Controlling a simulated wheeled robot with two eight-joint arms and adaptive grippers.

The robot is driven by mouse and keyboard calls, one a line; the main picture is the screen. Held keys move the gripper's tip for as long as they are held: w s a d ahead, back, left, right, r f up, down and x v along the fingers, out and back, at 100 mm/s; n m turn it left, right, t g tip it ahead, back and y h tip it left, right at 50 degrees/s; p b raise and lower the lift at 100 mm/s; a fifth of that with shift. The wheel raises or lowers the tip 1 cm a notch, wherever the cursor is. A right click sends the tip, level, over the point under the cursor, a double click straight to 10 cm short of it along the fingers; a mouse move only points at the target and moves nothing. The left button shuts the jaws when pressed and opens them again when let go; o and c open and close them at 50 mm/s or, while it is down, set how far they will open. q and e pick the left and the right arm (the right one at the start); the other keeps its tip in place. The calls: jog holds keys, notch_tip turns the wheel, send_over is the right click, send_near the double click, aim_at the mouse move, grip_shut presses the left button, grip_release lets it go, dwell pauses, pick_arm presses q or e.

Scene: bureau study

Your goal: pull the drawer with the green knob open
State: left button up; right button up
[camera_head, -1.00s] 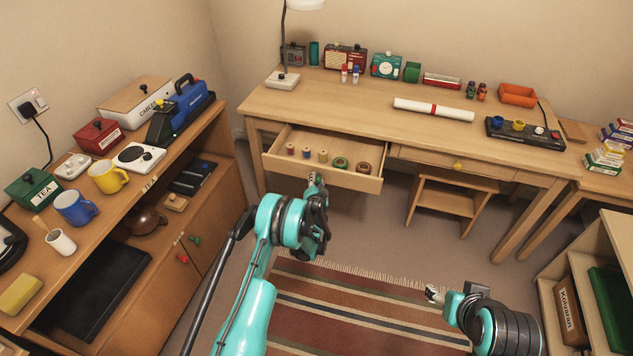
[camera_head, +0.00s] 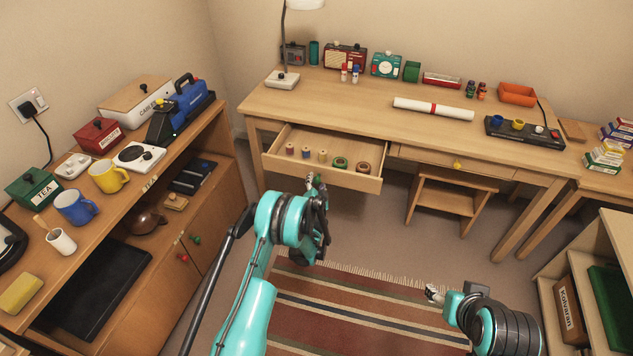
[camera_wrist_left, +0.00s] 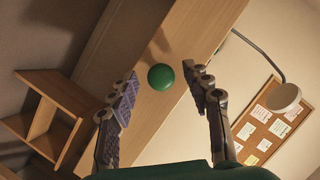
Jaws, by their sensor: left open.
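The desk's left drawer (camera_head: 325,178) stands pulled out, with several spools and rolls of tape inside. Its green knob (camera_wrist_left: 161,77) shows in the left wrist view against the wooden drawer front. In the head view my left gripper hides the knob. My left gripper (camera_head: 313,181) is at the drawer front. In the left wrist view its fingers (camera_wrist_left: 159,82) are open, one on each side of the knob, with gaps between them and it. My right gripper (camera_head: 434,294) is low over the rug, away from the desk; its fingers are too small to judge.
The desk's other drawer, with a yellow knob (camera_head: 457,165), is shut. A wooden stool (camera_head: 447,196) stands beneath it. A cabinet (camera_head: 215,205) with mugs and boxes is on the left, a shelf unit (camera_head: 560,270) on the right. The rug (camera_head: 350,310) area is clear.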

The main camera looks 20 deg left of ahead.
pick_arm(q)
jog(key=v, duration=0.5)
jog(key=shift+s+r, duration=0.1)
jog(key=shift+s, duration=0.1)
jog(key=s+r+n+g, duration=0.2)
jog(key=s+r, duration=0.4)
jog(key=r, duration=0.5)
jog(key=s+r+n+g, duration=0.2)
jog(key=s+r, duration=0.5)
jog(key=r, duration=0.5)
jog(key=s+d+n+g+h, duration=0.1)
jog(key=s+d, duration=0.1)
jog(key=s, duration=1.2)
jog(key=s+d+n+g+h, duration=0.1)
jog(key=s+d+g+h, duration=0.1)
jog(key=s, duration=1.2)
jog(key=shift+s+d+r+n+h, duration=0.25)
jog(key=shift+s+r+n+h, duration=0.05)
jog(key=shift+r, duration=0.1)
